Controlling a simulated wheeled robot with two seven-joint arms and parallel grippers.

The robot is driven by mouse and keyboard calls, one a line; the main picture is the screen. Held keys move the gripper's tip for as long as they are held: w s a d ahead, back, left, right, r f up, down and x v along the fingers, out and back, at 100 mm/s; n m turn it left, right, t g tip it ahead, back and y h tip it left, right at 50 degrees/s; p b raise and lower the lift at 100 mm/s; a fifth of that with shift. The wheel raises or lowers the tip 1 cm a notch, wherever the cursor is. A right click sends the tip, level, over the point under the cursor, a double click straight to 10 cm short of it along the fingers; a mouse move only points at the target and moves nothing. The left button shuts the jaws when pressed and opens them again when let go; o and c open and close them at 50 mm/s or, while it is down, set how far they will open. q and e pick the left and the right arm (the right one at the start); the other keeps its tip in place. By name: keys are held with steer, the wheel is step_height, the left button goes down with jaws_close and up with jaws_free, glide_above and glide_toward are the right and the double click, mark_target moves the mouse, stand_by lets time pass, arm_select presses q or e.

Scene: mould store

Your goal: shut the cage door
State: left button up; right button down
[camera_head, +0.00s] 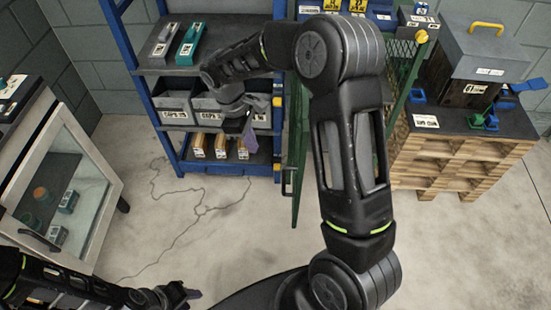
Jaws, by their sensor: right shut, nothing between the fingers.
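The cage door (298,150) is a green frame with mesh, standing open out from the right side of the blue shelf rack (279,100). A black handle (287,183) sits on its left edge. More of its green mesh (401,78) shows right of my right arm, which hides the door's middle. My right gripper (250,138) is shut and empty, in front of the rack's lower shelves and left of the door, apart from the handle. My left gripper (186,293) is low at the bottom left, far from the door; its jaw opening is unclear.
The rack holds grey bins (175,108), orange-brown blocks (221,147) and a teal tool (190,44). A glass-fronted cabinet (75,190) stands at the left. A wooden pallet stack (455,160) with a grey case (484,50) stands at the right. Floor between (170,215) is clear except for cracks.

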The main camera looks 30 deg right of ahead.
steer(key=shift+d+r, duration=0.15)
steer(key=shift+r, duration=0.05)
steer(key=shift+f, duration=0.1)
steer(key=s+d+f+p, duration=0.2)
steer(key=s+d+f, duration=0.2)
steer(key=f, duration=0.5)
steer(key=shift+s+d+f, duration=0.15)
steer(key=shift+s+f, duration=0.15)
steer(key=shift+s, duration=0.05)
steer(key=shift+s+d, duration=0.1)
